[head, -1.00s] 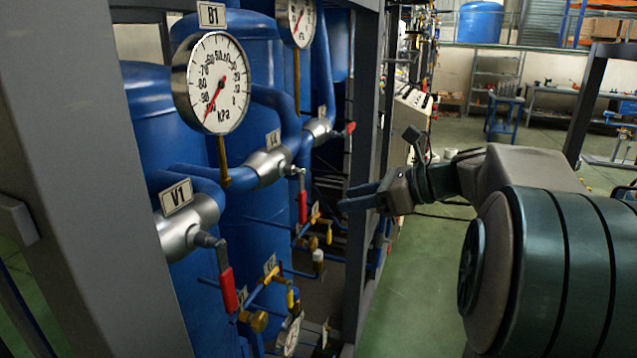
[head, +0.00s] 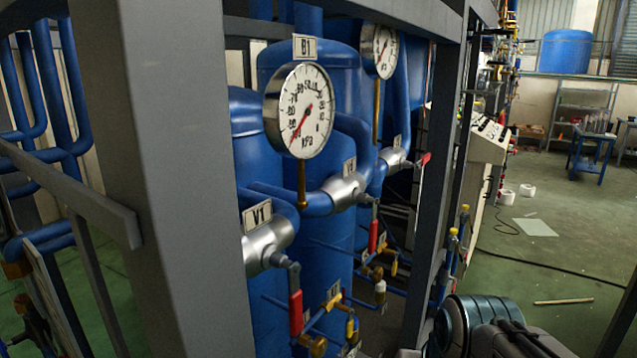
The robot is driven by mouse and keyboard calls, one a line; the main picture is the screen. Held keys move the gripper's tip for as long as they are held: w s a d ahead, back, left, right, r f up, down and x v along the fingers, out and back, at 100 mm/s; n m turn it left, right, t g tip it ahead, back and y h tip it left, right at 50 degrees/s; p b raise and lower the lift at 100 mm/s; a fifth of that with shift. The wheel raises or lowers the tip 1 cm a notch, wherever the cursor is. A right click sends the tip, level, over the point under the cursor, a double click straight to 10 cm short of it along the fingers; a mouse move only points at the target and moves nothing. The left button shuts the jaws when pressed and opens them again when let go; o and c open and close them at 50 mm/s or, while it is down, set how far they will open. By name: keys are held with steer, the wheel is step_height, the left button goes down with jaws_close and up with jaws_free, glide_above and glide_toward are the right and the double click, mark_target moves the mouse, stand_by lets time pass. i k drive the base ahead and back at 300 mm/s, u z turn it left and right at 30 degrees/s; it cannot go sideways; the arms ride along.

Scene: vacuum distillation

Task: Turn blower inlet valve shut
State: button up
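Several silver valves with red lever handles sit on the blue pipes inside the frame; no readable label says which is the blower inlet valve. The nearest valve, labelled V1 (head: 262,246), has its red handle (head: 296,312) hanging down. Behind it, a second valve (head: 345,190) also has its red handle (head: 373,236) hanging down. A third, farther valve (head: 394,158) has its red handle (head: 424,160) pointing out to the right. Part of my arm shows at the bottom right, below and right of the valves. My gripper is not visible.
A thick grey post (head: 168,180) stands close on the left, another post (head: 435,200) right of the valves. Round gauge B1 (head: 299,110) stands above the pipe. Small yellow-handled valves (head: 394,268) sit low down. Green floor (head: 560,265) is open at right, with a cable and a stick.

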mark_target(425, 158)
steer(key=z, duration=0.55)
steer(key=k, duration=0.65)
steer(key=z, duration=0.8)
steer(key=i, duration=0.65)
steer(key=u, duration=0.55)
steer(key=i, duration=0.8)
steer(key=u, duration=0.85)
